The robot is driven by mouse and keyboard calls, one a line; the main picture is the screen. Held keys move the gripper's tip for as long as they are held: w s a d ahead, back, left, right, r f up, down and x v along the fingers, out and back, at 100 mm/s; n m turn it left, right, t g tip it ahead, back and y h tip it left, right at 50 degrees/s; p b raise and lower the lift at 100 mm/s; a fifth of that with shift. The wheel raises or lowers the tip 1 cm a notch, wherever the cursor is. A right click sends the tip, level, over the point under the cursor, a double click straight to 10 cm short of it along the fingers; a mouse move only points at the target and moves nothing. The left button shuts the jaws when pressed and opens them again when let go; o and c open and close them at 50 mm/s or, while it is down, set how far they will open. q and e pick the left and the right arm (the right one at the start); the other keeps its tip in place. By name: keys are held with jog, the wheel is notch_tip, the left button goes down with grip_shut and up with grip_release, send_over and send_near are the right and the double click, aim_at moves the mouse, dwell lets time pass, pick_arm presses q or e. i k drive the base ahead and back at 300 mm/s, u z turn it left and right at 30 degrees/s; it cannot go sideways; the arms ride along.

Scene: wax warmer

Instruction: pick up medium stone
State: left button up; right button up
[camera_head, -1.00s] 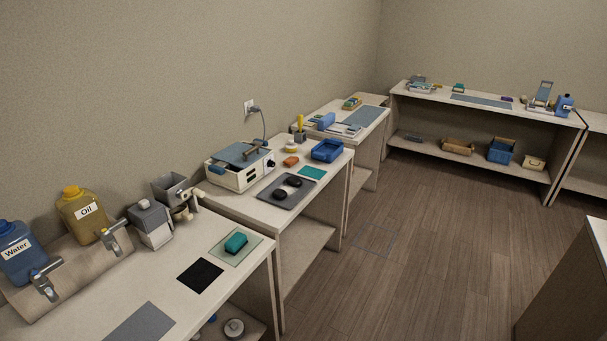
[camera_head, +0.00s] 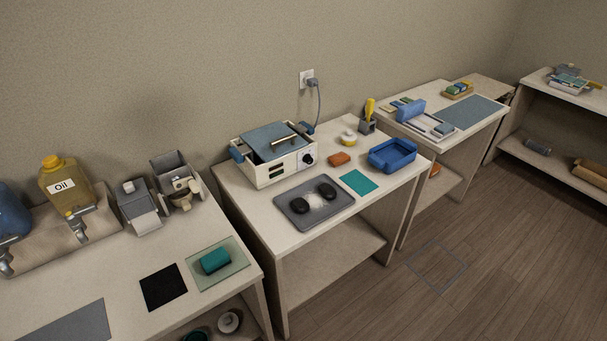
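Two dark rounded stones, a left one (camera_head: 300,205) and a right one (camera_head: 327,191), lie on a grey tray (camera_head: 290,222) on the middle table. A pale patch shows on the tray between them. No label tells which of these is the medium stone. Neither of my grippers is in view.
The wax warmer (camera_head: 273,155) stands behind the tray, plugged into the wall. A blue bin (camera_head: 393,155) and a teal mat (camera_head: 359,182) are to its right. An oil jug (camera_head: 65,186) and dispensers stand on the near table (camera_head: 120,270). Floor (camera_head: 450,255) at right is clear.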

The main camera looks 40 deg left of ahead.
aim_at(325, 191)
jog(key=u, duration=0.85)
jog(key=i, duration=1)
jog(key=u, duration=1.25)
jog(key=i, duration=0.25)
jog(key=u, duration=0.1)
